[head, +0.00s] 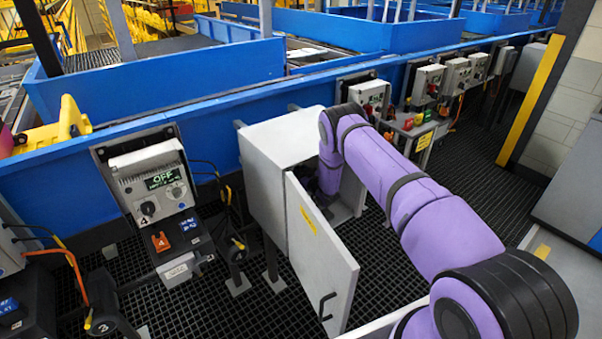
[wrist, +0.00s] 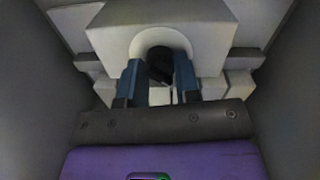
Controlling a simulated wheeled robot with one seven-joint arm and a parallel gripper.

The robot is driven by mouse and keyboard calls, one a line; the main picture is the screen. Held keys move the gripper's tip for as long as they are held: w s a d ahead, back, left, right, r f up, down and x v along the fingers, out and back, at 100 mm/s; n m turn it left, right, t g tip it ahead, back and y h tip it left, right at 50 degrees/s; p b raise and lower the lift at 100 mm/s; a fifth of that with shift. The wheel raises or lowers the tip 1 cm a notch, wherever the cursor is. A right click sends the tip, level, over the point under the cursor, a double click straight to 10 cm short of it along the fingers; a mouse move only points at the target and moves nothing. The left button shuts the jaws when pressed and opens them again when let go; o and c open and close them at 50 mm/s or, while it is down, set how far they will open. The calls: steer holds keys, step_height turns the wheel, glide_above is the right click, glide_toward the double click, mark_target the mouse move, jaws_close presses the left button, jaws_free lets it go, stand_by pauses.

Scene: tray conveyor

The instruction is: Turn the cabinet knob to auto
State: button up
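The cabinet (head: 280,145) is a light grey box on legs in the head view, with its door (head: 318,255) standing open. My arm reaches into it, and my gripper is hidden inside in that view. In the wrist view, a dark knob (wrist: 160,66) sits in an arched recess of a pale housing (wrist: 205,40). The two blue fingers of my gripper (wrist: 159,82) stand apart, one on each side of the knob. I cannot tell whether they press on it. The knob's pointer and any auto marking are not readable.
The cabinet walls (wrist: 285,90) are close on both sides in the wrist view. Blue conveyor rails (head: 220,115) run behind. The open door is close to my arm.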

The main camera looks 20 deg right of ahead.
steer(key=shift+m, duration=0.4)
steer(key=m, duration=0.2)
steer(key=shift+d+m, duration=0.1)
steer(key=shift+m, duration=0.3)
steer(key=m, duration=1)
steer(key=shift+g, duration=0.4)
steer(key=shift+m+y, duration=0.4)
steer(key=shift+m, duration=1.4)
steer(key=o, duration=0.9)
steer(key=shift+o, duration=0.2)
steer(key=shift+s, duration=0.15)
steer(key=v, duration=1)
steer(key=shift+s, duration=0.3)
